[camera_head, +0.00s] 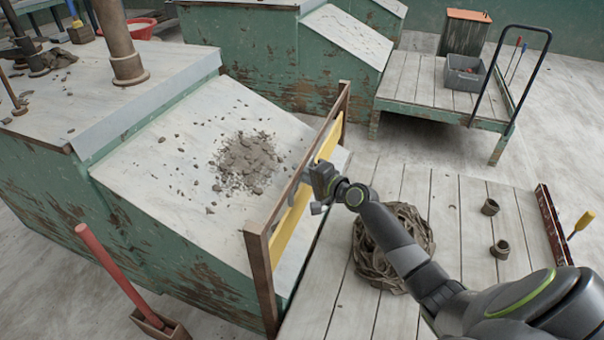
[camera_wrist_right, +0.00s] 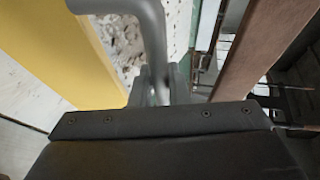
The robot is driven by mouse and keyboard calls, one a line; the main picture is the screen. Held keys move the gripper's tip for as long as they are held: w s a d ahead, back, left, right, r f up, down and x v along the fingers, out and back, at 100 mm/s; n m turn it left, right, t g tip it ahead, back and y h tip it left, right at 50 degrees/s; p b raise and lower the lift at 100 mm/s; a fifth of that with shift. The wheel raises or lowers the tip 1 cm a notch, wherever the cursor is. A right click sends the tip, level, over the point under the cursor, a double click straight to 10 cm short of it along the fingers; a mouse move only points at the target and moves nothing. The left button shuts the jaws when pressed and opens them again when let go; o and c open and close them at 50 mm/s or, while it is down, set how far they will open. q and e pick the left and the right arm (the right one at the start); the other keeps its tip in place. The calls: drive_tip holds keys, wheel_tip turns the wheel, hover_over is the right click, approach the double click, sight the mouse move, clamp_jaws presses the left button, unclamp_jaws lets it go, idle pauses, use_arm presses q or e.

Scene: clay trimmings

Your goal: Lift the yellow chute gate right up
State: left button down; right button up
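The yellow chute gate (camera_head: 292,228) stands across the lower end of the sloping pale chute (camera_head: 150,165), between two rusty brown posts (camera_head: 262,275). In the right wrist view the yellow gate (camera_wrist_right: 65,45) fills the upper left. A grey bent handle (camera_wrist_right: 150,25) runs down between the fingers of my right gripper (camera_wrist_right: 162,85), which look closed on it. In the head view my right gripper (camera_head: 312,188) is at the middle of the gate and hides part of it. Clay crumbs (camera_head: 247,160) lie on the chute behind the gate. My left gripper is not in view.
A coiled heap of clay (camera_head: 390,245) lies on the plank deck (camera_head: 450,215) below my right arm. Two small brown rings (camera_head: 490,207) lie right of it. A cart (camera_head: 420,80) with a grey bin (camera_head: 464,72) stands behind. A red-handled tool (camera_head: 110,265) stands front left.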

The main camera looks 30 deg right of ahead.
drive_tip(key=o, duration=0.4)
drive_tip(key=shift+r, duration=0.15)
